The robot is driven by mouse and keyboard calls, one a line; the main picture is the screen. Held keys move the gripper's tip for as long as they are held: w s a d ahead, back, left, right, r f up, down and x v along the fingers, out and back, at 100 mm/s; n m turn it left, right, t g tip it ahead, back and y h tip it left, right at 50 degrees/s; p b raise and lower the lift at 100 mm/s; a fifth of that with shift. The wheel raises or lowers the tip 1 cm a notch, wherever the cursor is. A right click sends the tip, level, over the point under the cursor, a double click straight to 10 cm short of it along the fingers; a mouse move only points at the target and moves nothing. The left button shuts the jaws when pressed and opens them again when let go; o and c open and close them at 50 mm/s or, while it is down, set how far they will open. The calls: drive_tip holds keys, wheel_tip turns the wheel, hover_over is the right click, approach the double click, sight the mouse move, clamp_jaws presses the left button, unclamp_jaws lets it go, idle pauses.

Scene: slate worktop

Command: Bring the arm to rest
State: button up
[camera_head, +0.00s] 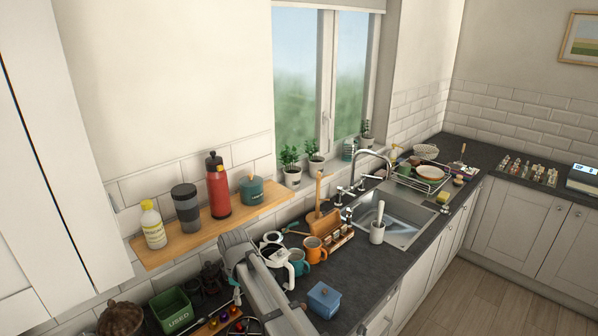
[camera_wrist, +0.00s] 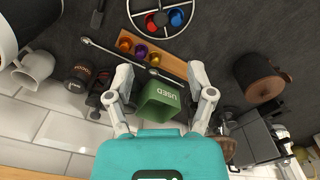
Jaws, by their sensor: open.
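My gripper (camera_wrist: 161,80) shows in the wrist view with its two pale fingers spread wide and nothing held between them. A green box marked USED (camera_wrist: 160,103) appears beyond and between the fingers. I see no contact, and the gap is hard to judge. In the head view my arm reaches up from the bottom edge over the worktop (camera_head: 357,264); the gripper itself cannot be made out there. The green box (camera_head: 172,311) stands at the lower left in that view.
A wooden shelf (camera_head: 187,238) with bottles runs along the wall, left of my arm. A glass coffee pot (camera_head: 279,262) and orange mug (camera_head: 314,250) stand close by my arm. A blue box (camera_head: 323,299) sits right of it. A pod rack (camera_wrist: 172,72) lies near the green box.

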drive_tip(key=s+d+m, duration=0.3)
drive_tip(key=d+m, duration=0.6)
drive_tip(key=d, duration=1.1)
drive_tip(key=s+d+m, duration=0.2)
drive_tip(key=d+m, duration=0.6)
drive_tip(key=d, duration=1.1)
drive_tip(key=s+f+b, duration=0.3)
drive_tip(key=f+b, duration=0.8)
drive_tip(key=shift+f, duration=0.25)
